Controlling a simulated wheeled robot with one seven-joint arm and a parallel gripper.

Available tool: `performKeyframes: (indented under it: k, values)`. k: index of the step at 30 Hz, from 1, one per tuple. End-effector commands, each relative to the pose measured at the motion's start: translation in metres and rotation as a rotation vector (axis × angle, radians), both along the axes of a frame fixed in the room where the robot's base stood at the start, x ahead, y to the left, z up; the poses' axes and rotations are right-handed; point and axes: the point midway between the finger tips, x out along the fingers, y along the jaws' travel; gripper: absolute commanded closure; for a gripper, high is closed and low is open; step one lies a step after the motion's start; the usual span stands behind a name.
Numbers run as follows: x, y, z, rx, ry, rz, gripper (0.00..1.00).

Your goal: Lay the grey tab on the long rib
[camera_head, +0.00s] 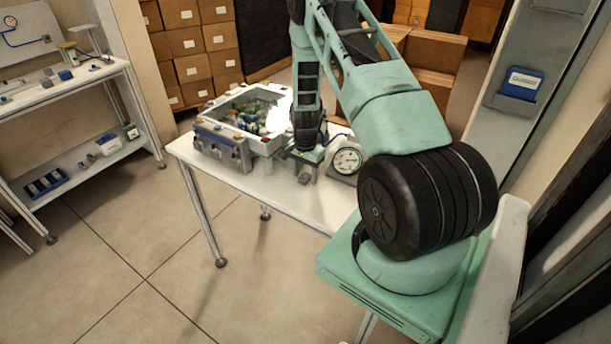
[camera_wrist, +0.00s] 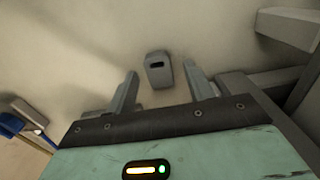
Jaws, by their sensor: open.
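In the wrist view a small grey tab (camera_wrist: 157,75) with a rounded end and a dark slot lies on the pale table top. My gripper (camera_wrist: 161,69) is open, with one finger on each side of the tab and a gap on both sides. In the head view my gripper (camera_head: 304,170) is low over the white table, just right of the grey bin unit; the tab cannot be made out surely there. Grey bars (camera_wrist: 288,28) show at the right of the wrist view; I cannot tell whether one is the long rib.
A grey bin unit (camera_head: 228,128) holding bottles stands on the white table (camera_head: 283,192), left of my gripper. A round dial gauge (camera_head: 347,160) stands close on the right. The table's front strip is clear. A blue item (camera_wrist: 12,124) shows at the wrist view's left edge.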

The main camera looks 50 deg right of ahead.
Motion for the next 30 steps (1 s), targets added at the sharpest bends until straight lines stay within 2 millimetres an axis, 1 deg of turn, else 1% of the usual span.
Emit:
performKeyframes:
  k: [7,8,9,11,12,16,17,24,30]
  values:
    - [0.0,0.0,-0.002,0.0,-0.001,0.0,0.47]
    - [0.0,0.0,-0.002,0.0,0.0,0.0,0.56]
    - [0.0,0.0,-0.002,0.0,0.0,0.0,0.67]
    - [0.0,0.0,-0.002,0.0,0.0,0.0,0.83]
    - [0.0,0.0,-0.002,0.0,0.0,0.0,0.95]
    - [0.0,0.0,-0.001,0.0,0.0,0.0,0.95]
    - [0.0,0.0,-0.001,0.0,0.0,0.0,0.98]
    - [0.0,0.0,0.0,0.0,0.0,0.0,0.98]
    - [0.001,-0.001,0.011,-0.002,-0.002,0.0,0.98]
